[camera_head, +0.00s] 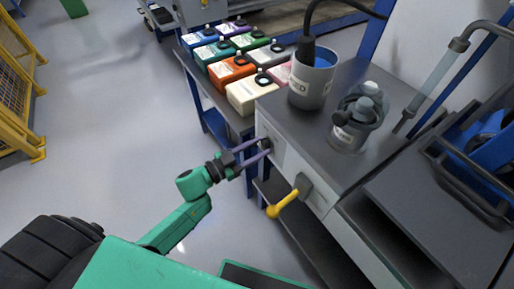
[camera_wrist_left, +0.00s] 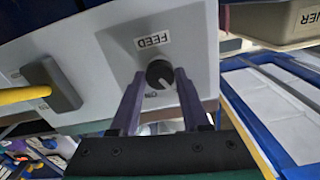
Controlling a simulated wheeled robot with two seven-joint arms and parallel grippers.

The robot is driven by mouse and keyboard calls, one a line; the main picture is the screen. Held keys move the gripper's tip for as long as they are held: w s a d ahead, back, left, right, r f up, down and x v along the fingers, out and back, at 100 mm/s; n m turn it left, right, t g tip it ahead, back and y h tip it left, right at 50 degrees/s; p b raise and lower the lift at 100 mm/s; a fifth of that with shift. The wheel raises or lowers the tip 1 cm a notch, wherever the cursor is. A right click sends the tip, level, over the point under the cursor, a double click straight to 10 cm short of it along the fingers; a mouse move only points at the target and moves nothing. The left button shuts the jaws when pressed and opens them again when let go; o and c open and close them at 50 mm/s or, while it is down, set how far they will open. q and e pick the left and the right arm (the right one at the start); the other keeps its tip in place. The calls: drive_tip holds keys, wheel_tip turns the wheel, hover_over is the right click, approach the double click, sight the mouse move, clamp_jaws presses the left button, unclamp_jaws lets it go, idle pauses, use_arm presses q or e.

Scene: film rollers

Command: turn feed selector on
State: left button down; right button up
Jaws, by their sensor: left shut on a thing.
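The feed selector (camera_wrist_left: 159,72) is a small round black knob on a light panel (camera_wrist_left: 112,62), under a FEED label (camera_wrist_left: 153,40) in the left wrist view. A small ON marking (camera_wrist_left: 151,95) sits just below it. A pale pointer mark on the knob seems to point down and slightly right in that view. My left gripper (camera_wrist_left: 160,78) has its two purple fingers on either side of the knob, shut on it. In the head view my left gripper (camera_head: 264,148) reaches the cabinet's front face at the knob. My right gripper is not in view.
A yellow-handled lever (camera_head: 284,203) sticks out of the same panel, right of the knob. A grey bucket (camera_head: 312,82) with a hose and a grey canister (camera_head: 349,130) stand on the cabinet. Several coloured containers (camera_head: 232,70) stand on the bench behind.

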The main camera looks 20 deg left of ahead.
use_arm(q)
drive_tip(key=shift+m, duration=0.4)
drive_tip(key=m, duration=0.2)
drive_tip(key=shift+m, duration=0.3)
drive_tip(key=m, duration=0.2)
drive_tip(key=shift+m, duration=0.3)
drive_tip(key=m+b, duration=0.1)
drive_tip(key=m, duration=0.4)
drive_tip(key=shift+m+b, duration=0.35)
drive_tip(key=shift+m, duration=0.05)
drive_tip(key=shift+c, duration=1.9)
unclamp_jaws()
drive_tip(key=shift+a, duration=0.1)
